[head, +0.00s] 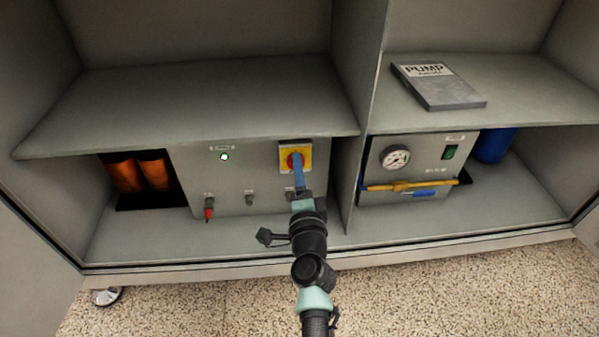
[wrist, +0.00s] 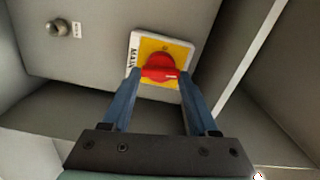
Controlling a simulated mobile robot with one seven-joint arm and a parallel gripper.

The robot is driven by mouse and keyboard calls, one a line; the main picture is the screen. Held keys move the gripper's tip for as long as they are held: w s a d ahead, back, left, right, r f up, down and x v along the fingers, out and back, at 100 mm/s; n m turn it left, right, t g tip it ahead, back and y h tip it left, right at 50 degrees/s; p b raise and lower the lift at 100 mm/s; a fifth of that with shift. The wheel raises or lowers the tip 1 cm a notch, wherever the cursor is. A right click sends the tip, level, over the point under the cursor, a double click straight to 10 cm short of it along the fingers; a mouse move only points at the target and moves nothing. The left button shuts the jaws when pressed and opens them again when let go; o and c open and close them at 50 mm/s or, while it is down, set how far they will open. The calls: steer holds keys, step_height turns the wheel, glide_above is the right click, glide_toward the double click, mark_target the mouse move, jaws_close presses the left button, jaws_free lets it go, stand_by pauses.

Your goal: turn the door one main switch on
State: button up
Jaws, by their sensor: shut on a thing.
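The main switch (head: 295,160) is a red rotary knob on a yellow plate, on the front of a grey panel in the left bay of the cabinet. In the wrist view the red knob (wrist: 159,66) sits between my fingertips, with the label MAIN on the plate's left side. My gripper (wrist: 158,76) has blue fingers, one on each side of the knob, shut on its handle. In the head view my gripper (head: 297,168) reaches up to the switch from below and hides the lower part of it. A lit round lamp (head: 224,156) shows on the panel.
Small toggles stand low on the grey panel (head: 250,198), one with a red tip (head: 208,213). A divider (head: 364,120) stands right of the switch. Beyond it is a pump unit (head: 425,158) with a gauge and yellow handle. A shelf (head: 200,105) overhangs the panel.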

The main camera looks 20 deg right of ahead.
steer(key=shift+f+m, duration=0.1)
steer(key=shift+m, duration=0.7)
steer(key=o, duration=1.4)
steer(key=shift+s, duration=0.15)
steer(key=p+v, duration=0.2)
steer(key=v, duration=1)
steer(key=shift+s+a, duration=0.15)
steer(key=shift+s, duration=0.2)
